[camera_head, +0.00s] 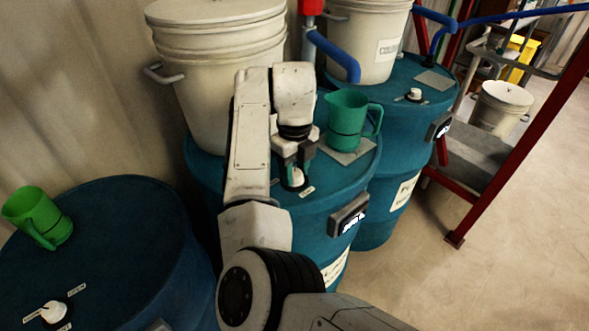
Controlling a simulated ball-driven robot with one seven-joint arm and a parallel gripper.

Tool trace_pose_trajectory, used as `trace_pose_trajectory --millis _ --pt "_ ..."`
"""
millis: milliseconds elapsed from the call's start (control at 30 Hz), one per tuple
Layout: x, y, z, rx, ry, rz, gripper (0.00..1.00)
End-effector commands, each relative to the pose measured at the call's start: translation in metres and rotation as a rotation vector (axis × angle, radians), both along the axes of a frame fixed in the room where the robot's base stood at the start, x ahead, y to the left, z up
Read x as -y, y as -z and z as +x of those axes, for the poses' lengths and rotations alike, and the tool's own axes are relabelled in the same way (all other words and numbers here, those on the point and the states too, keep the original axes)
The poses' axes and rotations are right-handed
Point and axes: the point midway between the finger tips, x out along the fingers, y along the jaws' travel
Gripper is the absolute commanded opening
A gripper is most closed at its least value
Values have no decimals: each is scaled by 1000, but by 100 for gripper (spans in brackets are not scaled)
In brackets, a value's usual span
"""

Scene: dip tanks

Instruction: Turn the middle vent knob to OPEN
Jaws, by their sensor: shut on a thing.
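The middle vent knob (296,178) is a small white knob on top of the middle blue drum (318,208). My gripper (294,172) points down over it and is shut on the knob, one finger on either side. The fingers hide part of the knob, so its pointer direction cannot be told. A small white label (307,191) lies beside it, too small to read. A second white knob (54,311) sits on the left drum (120,240), with small labels around it. A third white knob (415,94) sits on the right drum (395,120).
A teal jug (347,120) stands on a grey plate just right of my gripper. White buckets (215,60) stand on the drums behind. A green jug (38,215) is on the left drum. A red-framed rack (505,160) and open floor are at right.

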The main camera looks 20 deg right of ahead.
Motion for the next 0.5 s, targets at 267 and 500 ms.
trace_pose_trajectory --millis 267,500 --pt "0 -1 1 3 41 0 9" --pt "0 -2 1 3 43 0 9"
